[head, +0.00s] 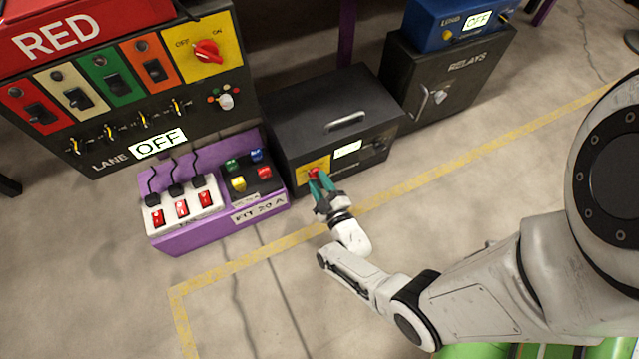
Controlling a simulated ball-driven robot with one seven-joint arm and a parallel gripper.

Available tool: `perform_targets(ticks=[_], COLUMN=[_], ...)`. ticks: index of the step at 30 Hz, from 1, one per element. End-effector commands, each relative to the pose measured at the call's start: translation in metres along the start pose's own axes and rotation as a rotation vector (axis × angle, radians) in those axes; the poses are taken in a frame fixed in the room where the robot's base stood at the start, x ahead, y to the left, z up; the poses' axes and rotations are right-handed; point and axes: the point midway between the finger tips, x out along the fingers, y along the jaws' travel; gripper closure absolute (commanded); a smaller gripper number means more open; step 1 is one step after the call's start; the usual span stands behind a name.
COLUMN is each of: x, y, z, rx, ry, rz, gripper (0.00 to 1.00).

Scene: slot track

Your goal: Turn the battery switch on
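A red rotary knob on a yellow plate (207,51) sits at the upper right of the tall lane panel, with OFF and ON marks beside it. Another red knob (314,173) sits on a small yellow plate (305,168) on the front of the dark box (335,115) in the middle. I cannot read that plate's text, so I cannot tell which knob is the battery switch from labels. My gripper (321,183) has its green fingertips at the red knob on the dark box. The fingers partly cover the knob, and whether they touch or grip it is unclear.
A RELAYS cabinet (450,85) stands at back right, with a blue box (455,20) on top. A yellow floor line (450,158) crosses open concrete in front.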

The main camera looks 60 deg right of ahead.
Motion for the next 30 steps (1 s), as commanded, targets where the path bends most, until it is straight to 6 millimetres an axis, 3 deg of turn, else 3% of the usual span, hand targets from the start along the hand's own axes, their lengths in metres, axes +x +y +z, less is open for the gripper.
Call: perform_targets(ticks=[8,19,30], x=[0.0012,0.0009,0.0007], y=[0.0001,0.0,-0.0003], z=[-0.0002,-0.0001,-0.0002], rx=[0.0,0.0,0.006], ry=[0.0,-0.001,0.0], rz=[0.0,0.0,-0.001], gripper=[0.64,0.99,1.0])
